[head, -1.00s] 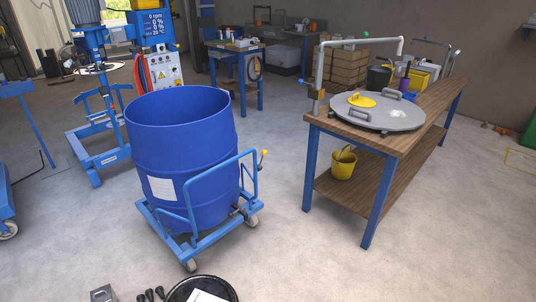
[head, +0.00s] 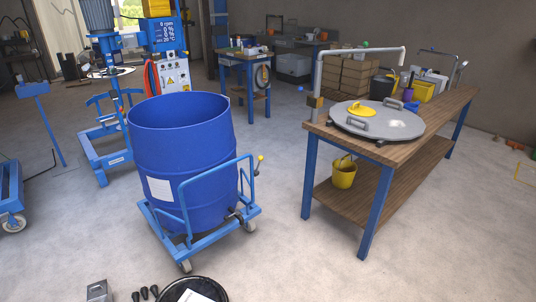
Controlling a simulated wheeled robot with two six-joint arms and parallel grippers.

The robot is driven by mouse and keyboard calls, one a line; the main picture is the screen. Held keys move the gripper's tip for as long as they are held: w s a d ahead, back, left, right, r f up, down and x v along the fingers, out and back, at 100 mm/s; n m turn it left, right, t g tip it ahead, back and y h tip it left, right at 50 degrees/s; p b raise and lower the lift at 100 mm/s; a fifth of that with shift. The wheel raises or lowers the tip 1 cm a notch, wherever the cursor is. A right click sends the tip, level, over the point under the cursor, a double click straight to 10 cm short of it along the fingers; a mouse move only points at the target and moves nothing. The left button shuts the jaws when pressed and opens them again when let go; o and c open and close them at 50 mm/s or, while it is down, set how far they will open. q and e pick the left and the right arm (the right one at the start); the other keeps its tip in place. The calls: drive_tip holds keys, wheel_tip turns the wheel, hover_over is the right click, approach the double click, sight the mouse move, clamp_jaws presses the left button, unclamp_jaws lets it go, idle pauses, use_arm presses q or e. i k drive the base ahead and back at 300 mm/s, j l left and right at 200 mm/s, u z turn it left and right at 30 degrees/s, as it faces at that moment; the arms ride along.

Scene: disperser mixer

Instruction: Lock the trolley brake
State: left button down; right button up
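A blue trolley (head: 177,245) stands on the concrete floor in the middle left of the head view. It carries a large open blue drum (head: 188,200) with a white label. A lever with a yellow knob (head: 261,158) rises at the right end of the trolley's handle rail, tilted a little to the right. A caster wheel (head: 185,266) shows at the trolley's front and another (head: 251,226) at its right. A dark fitting sits low by the right caster; its exact shape is too small to tell. Neither of my grippers is in view.
A wooden workbench (head: 437,111) with a grey lid (head: 400,128) stands to the right; a yellow bucket (head: 343,173) is on its shelf. The blue mixer machine (head: 113,146) is behind left. Clear floor lies between trolley and bench.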

sight(260, 157)
drive_tip(key=i+l, duration=0.1)
drive_tip(key=l, duration=0.45)
drive_tip(key=i+l, duration=0.15)
drive_tip(key=l, duration=0.4)
drive_tip(key=i+l+u, duration=0.1)
drive_tip(key=l, duration=0.45)
drive_tip(key=i+l, duration=0.1)
drive_tip(key=l, duration=0.45)
drive_tip(key=i+l, duration=0.15)
drive_tip(key=i, duration=0.25)
drive_tip(key=i+l+u, duration=0.1)
drive_tip(key=i, duration=0.3)
drive_tip(key=i+l, duration=0.2)
drive_tip(key=i, duration=0.2)
drive_tip(key=i+l+u, duration=0.1)
drive_tip(key=i, duration=0.3)
drive_tip(key=i+j, duration=0.95)
drive_tip(key=i, duration=0.15)
drive_tip(key=u, duration=0.05)
